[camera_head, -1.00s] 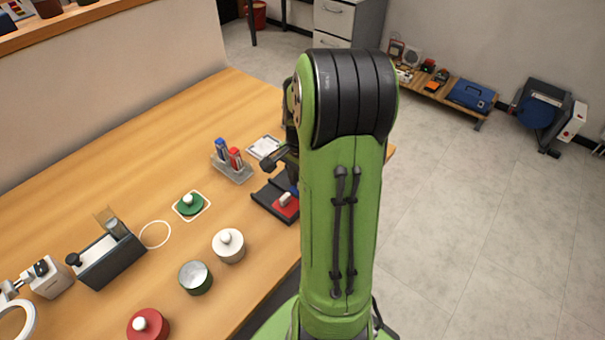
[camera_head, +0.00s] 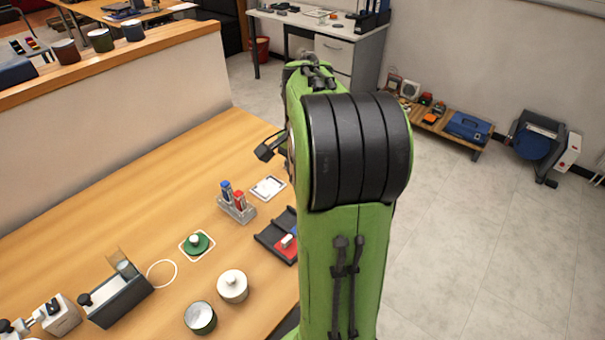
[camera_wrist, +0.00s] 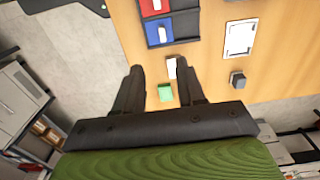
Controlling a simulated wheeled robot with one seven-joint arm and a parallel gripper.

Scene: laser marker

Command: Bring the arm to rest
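My gripper (camera_wrist: 158,72) is open in the wrist view, with its two dark fingers well apart and nothing held between them. Beyond the gap, a small green block (camera_wrist: 166,92) and a white piece (camera_wrist: 172,68) show, apparently on the wooden table. In the head view my green arm stands upright in front of the table. It hides most of the gripper; a dark part of the arm's end (camera_head: 270,148) shows at its left, above the table.
On the table (camera_head: 130,190) are a dark tray with a red section (camera_head: 285,250), a pen holder (camera_head: 238,209), a white-framed card (camera_head: 268,188), a green-knobbed piece (camera_head: 197,243), a white lidded pot (camera_head: 232,286) and an open tin (camera_head: 200,317). Clear floor (camera_head: 490,240) lies right.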

